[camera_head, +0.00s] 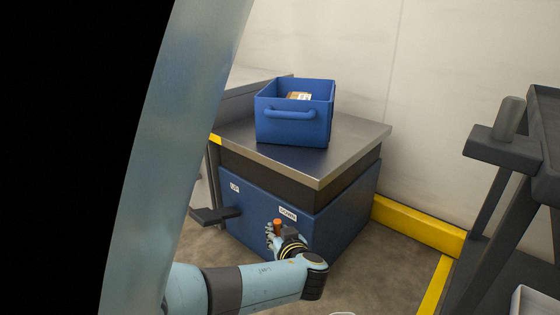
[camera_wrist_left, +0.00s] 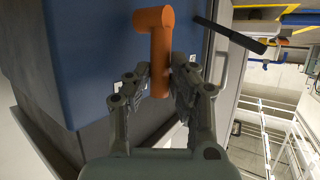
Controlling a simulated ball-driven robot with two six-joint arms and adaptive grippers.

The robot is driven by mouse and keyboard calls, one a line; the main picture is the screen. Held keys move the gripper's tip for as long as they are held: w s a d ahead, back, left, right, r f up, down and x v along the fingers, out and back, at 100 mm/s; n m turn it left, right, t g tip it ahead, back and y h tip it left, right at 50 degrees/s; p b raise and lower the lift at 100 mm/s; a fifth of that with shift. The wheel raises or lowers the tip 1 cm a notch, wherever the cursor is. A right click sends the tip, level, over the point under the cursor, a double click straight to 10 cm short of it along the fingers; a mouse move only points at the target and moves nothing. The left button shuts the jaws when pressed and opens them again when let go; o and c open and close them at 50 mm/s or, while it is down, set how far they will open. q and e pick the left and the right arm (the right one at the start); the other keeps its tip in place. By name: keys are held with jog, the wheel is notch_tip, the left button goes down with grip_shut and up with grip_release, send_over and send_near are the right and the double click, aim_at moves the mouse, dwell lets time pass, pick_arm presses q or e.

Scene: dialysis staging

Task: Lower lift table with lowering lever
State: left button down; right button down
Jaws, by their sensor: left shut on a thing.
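The lift table (camera_head: 345,155) has a steel top, a dark skirt and a blue base (camera_head: 335,215). A blue bin (camera_head: 292,130) with a small brown box inside stands on its top. An orange lever (camera_head: 278,223) sits on the front of the base below a "DOWN" label (camera_head: 288,213). In the left wrist view the lever (camera_wrist_left: 156,22) is an orange L-shaped bar. My left gripper (camera_head: 274,236) is shut on the lever's bar, with fingers on both sides of it in the left wrist view (camera_wrist_left: 160,85). My right gripper is not in view.
A black pedal (camera_head: 213,215) sticks out at the base's left, near an "UP" label (camera_head: 234,188). A dark cart (camera_head: 503,150) stands at the right. A yellow floor-level barrier (camera_head: 420,226) runs along the wall. Floor right of the base is clear.

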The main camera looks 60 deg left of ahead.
pick_arm(q)
jog(key=c, duration=1.2)
grip_release()
jog(key=shift+f, duration=0.1)
jog(key=shift+o, duration=0.2)
jog(key=v, duration=1.2)
